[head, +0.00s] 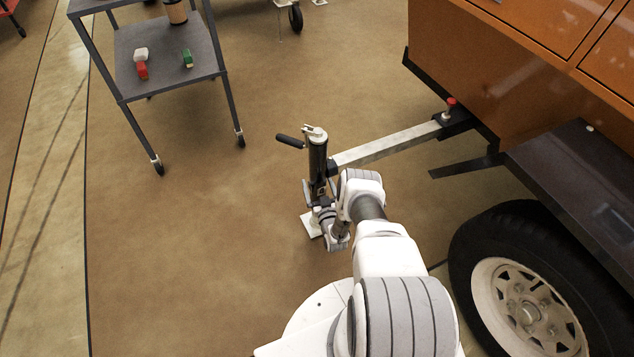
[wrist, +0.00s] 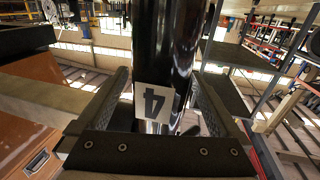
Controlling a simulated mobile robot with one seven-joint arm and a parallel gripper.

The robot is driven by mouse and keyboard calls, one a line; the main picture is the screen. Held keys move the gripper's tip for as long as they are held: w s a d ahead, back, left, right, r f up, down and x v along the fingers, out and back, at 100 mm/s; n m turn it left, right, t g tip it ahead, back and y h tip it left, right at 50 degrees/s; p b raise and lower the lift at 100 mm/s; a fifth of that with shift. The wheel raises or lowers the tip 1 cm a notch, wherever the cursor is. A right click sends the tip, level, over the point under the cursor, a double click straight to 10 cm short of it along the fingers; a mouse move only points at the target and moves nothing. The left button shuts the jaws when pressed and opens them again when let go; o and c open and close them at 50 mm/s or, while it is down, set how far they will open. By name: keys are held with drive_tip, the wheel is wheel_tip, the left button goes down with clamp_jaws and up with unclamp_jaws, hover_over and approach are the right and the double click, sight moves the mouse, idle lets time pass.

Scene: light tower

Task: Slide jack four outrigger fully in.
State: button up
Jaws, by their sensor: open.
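Jack four is a black upright tube (head: 317,158) with a crank handle (head: 290,141) at its top and a pale foot plate (head: 310,225) low down. It stands at the outer end of a light grey outrigger beam (head: 385,144), which sticks out from the orange trailer. A red-topped pin (head: 451,104) sits where the beam meets its housing. My gripper (head: 324,204) is at the lower part of the jack. In the wrist view its open fingers (wrist: 163,82) lie on both sides of the black tube (wrist: 170,40), with the "4" label (wrist: 155,101) upside down between them. Finger contact cannot be told.
The orange trailer body (head: 490,75) and its wheel (head: 520,290) are on the right. A grey cart (head: 135,85) with small red, white and green items stands at the upper left. The floor left of the jack is clear.

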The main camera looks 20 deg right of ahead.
clamp_jaws()
idle(0.4)
